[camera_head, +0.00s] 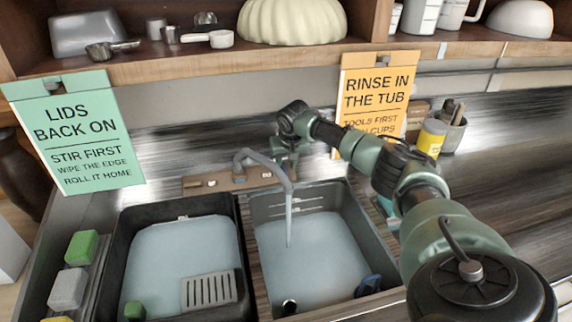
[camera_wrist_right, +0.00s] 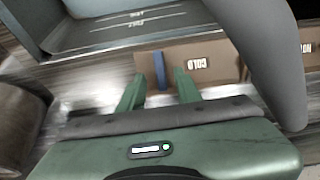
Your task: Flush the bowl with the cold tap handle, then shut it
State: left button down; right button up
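The cold tap handle is a small blue lever (camera_wrist_right: 160,70) beside the "COLD" label (camera_wrist_right: 197,62) in the right wrist view. My right gripper (camera_wrist_right: 161,80) is open, with one green finger on each side of the lever and gaps showing. In the head view my right gripper (camera_head: 284,160) is behind the grey tap spout (camera_head: 266,160), and the handle is hidden there. A stream of water (camera_head: 289,220) falls from the spout into the right basin (camera_head: 348,215), which holds pale bluish water. No separate bowl shows in the sink. My left gripper is not in view.
The left basin (camera_head: 122,250) holds pale water, a grey grate (camera_head: 209,290) and a green block (camera_head: 135,310). An orange sign (camera_head: 375,90) hangs behind my right arm; a yellow-labelled container (camera_head: 431,138) stands right.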

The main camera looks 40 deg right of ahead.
jog(key=shift+x, duration=0.9)
jog(key=shift+w+f, duration=0.1)
jog(key=shift+w, duration=0.05)
grip_shut()
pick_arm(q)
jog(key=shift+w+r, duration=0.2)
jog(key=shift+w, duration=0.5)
